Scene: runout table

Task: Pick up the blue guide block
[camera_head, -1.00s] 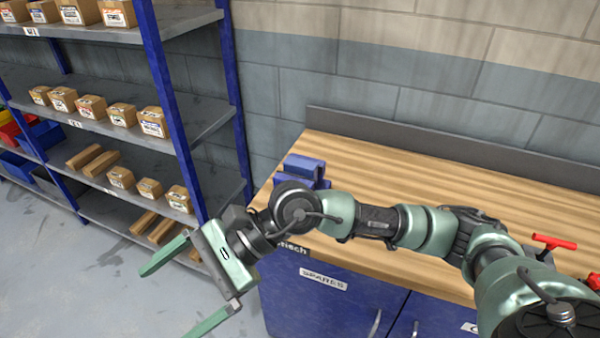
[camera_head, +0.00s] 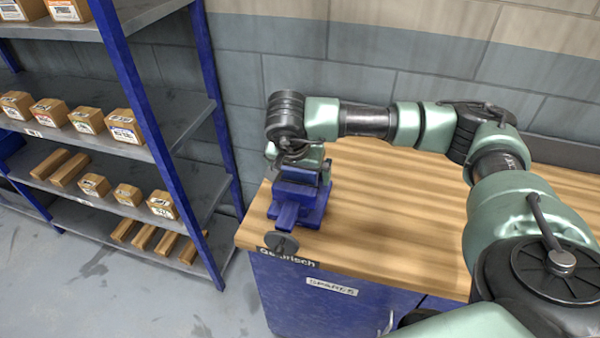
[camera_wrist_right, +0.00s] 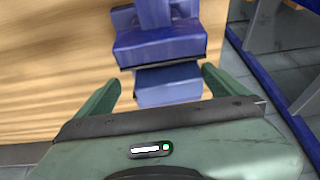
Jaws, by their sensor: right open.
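A blue vise-like fixture (camera_head: 314,212) stands on the near left corner of the wooden bench. It also shows at the top of the right wrist view (camera_wrist_right: 160,45). A lighter blue block (camera_wrist_right: 168,84) lies just below it there, which looks like the guide block; I cannot tell whether it touches the fixture. My right gripper (camera_wrist_right: 160,82) is open, with one finger on each side of this block and gaps visible. In the head view the right gripper (camera_head: 298,160) is behind the fixture, partly hidden by its own wrist. My left gripper is out of view.
The wooden bench top (camera_head: 390,215) is clear to the right of the fixture. A grey round disc (camera_head: 281,244) sticks out at the bench's front edge. A blue-posted shelf rack (camera_head: 155,125) with small boxes stands to the left. A block wall is behind.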

